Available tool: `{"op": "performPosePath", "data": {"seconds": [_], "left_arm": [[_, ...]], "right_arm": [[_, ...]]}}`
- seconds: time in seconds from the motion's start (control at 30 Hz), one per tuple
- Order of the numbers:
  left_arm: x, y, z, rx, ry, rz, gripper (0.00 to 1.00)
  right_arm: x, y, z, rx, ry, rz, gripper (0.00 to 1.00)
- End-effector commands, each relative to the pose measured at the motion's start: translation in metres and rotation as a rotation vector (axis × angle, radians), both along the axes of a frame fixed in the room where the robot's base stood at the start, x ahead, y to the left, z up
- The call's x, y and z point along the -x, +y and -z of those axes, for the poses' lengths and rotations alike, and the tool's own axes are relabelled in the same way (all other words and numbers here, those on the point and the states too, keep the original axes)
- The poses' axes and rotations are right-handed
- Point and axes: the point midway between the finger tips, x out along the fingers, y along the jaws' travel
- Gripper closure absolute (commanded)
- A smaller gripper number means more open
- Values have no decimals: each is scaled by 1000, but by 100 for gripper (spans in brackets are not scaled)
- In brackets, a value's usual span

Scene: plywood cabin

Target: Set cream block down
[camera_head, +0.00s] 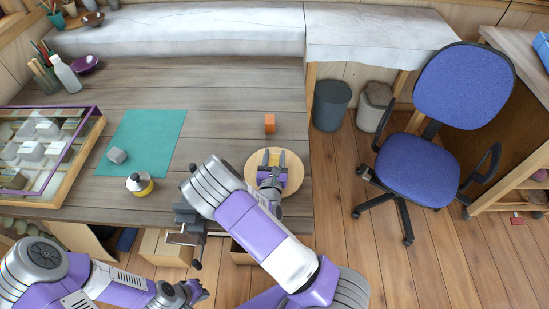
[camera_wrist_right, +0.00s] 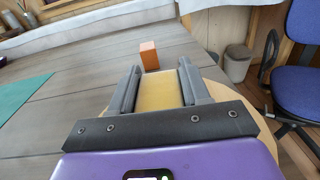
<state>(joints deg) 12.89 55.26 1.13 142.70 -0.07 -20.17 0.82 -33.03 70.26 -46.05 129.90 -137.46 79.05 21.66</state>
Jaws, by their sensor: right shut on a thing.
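My right gripper (camera_head: 272,155) is shut on the cream block (camera_wrist_right: 158,92). In the wrist view the block's pale yellow face fills the space between the two grey fingers. In the head view the gripper is over the round wooden board (camera_head: 295,170) near the table's right edge. The block shows there as a small pale patch between the fingers. I cannot tell whether its underside touches the board. My left gripper (camera_head: 200,292) is low in the head view, off the table's front edge; its finger opening is unclear.
An orange block (camera_head: 270,123) stands just behind the board. A teal mat (camera_head: 150,135) holds a grey block (camera_head: 117,155). A yellow and white container (camera_head: 139,184) and a glass-topped case (camera_head: 60,190) are at left. A clamp (camera_head: 184,222) grips the front edge. The table's back middle is clear.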

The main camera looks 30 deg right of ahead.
Motion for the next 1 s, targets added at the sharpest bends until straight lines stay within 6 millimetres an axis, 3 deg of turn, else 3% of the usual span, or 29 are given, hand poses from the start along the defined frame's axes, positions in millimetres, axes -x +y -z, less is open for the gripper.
{"op": "performPosePath", "data": {"seconds": [0.23,0.27,0.4,0.77,1.0], "left_arm": [[0,0,1,0,0,0,100],[0,0,1,0,0,0,100],[0,0,1,0,0,0,100],[0,0,-2,0,0,0,100],[0,0,-5,0,0,0,100]], "right_arm": [[0,0,3,1,-1,0,85],[0,0,3,0,0,0,51],[0,0,2,0,0,0,29],[0,0,-3,1,-1,0,28],[33,25,-1,0,5,-3,28]]}}
